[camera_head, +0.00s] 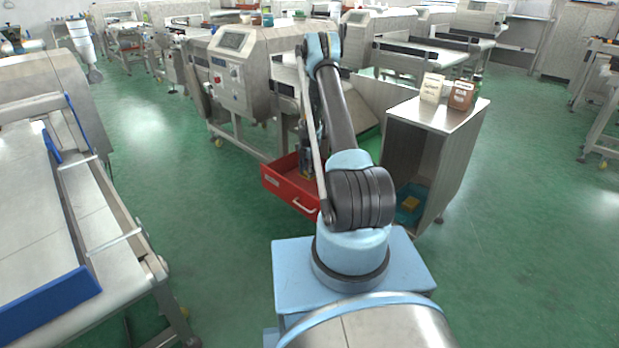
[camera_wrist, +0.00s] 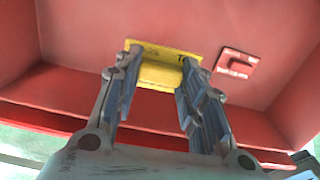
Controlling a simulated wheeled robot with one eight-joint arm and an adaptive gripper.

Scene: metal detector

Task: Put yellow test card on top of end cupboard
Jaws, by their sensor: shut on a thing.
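The yellow test card (camera_wrist: 162,72) lies inside the red drawer (camera_wrist: 285,50), between the two fingers of my gripper (camera_wrist: 160,90) in the wrist view. My gripper is shut on the card. In the head view my gripper (camera_head: 307,172) reaches down into the open red drawer (camera_head: 278,183), and the card cannot be made out there. The cupboard (camera_head: 452,150), which I take for the end cupboard, stands to the right with an open front and a flat metal top.
A cream box (camera_head: 432,88) and a brown box (camera_head: 461,95) stand on the cupboard top. A teal tray (camera_head: 403,214) with a yellow item sits inside it. A small red piece (camera_wrist: 238,63) lies beside the card. A conveyor (camera_head: 60,220) stands at left.

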